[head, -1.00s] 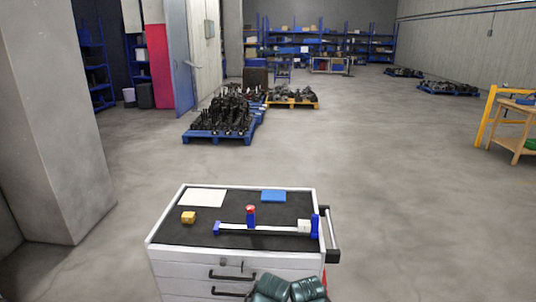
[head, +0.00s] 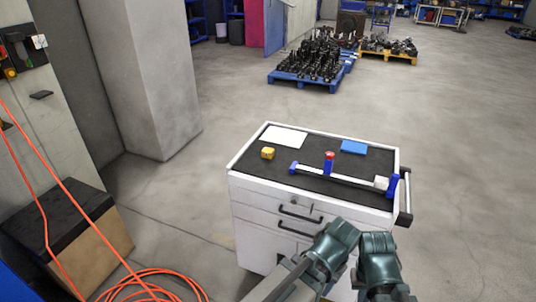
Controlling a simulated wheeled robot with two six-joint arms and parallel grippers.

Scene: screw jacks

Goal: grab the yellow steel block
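The small yellow steel block (head: 267,153) sits on the dark top of the white tool cabinet (head: 235,170), near its left edge and just below a white sheet. No gripper of mine can be made out in the head view. Only dark green and grey parts of my arms show at the bottom middle, in front of the cabinet drawers and apart from the block.
An orange hose (head: 150,284) coils on the floor at lower left. A concrete pillar (head: 150,75) stands at left.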

